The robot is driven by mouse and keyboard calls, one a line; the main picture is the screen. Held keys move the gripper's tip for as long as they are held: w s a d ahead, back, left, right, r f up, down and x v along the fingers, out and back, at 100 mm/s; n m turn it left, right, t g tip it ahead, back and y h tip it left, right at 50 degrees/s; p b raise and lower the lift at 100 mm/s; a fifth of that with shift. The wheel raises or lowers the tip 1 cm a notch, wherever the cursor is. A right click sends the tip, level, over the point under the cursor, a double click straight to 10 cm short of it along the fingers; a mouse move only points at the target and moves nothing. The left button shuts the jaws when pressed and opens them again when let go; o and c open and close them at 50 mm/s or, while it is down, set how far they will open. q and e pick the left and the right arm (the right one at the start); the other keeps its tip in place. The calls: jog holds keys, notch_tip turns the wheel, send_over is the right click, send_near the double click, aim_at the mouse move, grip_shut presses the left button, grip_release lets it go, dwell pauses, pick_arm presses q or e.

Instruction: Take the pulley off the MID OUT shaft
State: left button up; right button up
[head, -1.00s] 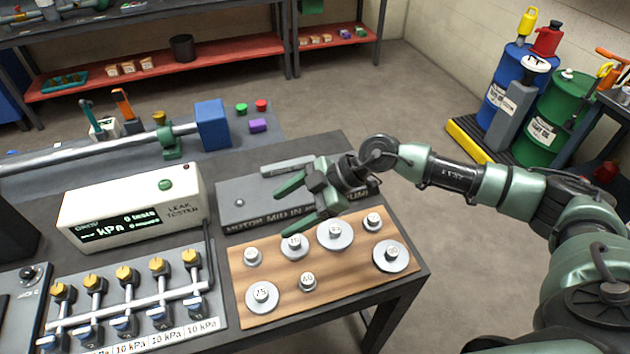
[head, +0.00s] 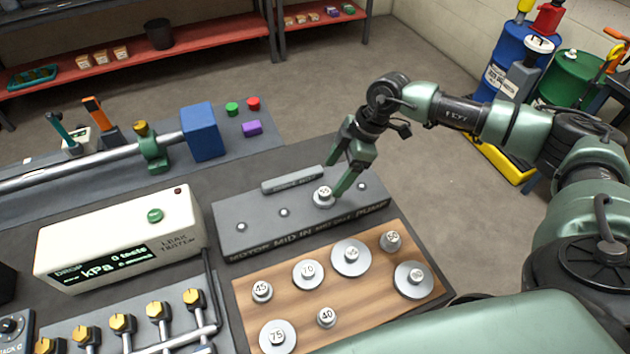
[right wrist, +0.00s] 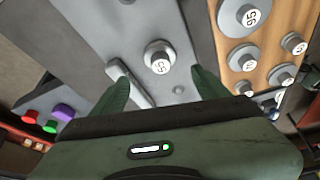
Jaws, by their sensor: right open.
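A small grey pulley (head: 323,197) marked 55 sits on the third shaft from the left of the grey plate (head: 258,233), above the MID OUT label. The other three shafts are bare. My right gripper (head: 336,178) is open and empty, pointing down over the pulley, with one finger just to its right. In the right wrist view, the pulley (right wrist: 160,57) appears between and a little beyond the two spread fingertips (right wrist: 160,80). I cannot tell whether a finger touches it. My left gripper is not in view.
A wooden board (head: 300,284) with several numbered pulleys lies in front of the plate. A grey bar (head: 292,180) lies along the plate's back edge. A white leak tester (head: 120,240) stands to the left. A blue block (head: 203,132) stands behind.

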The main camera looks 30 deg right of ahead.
aim_at(324, 191)
jog(key=shift+w+a+f, duration=0.1)
jog(key=shift+w+f, duration=0.15)
jog(key=shift+a+f, duration=0.2)
jog(key=shift+f, duration=0.15)
jog(key=shift+s+a+f+p, duration=0.3)
jog(key=shift+a+f+p, duration=0.05)
jog(key=shift+f+p, duration=0.3)
jog(key=p+x, duration=0.1)
jog(key=x, duration=0.3)
jog(key=shift+w, duration=0.15)
jog(key=shift+w+f, duration=0.15)
jog(key=shift+f, duration=0.25)
jog(key=c, duration=1.6)
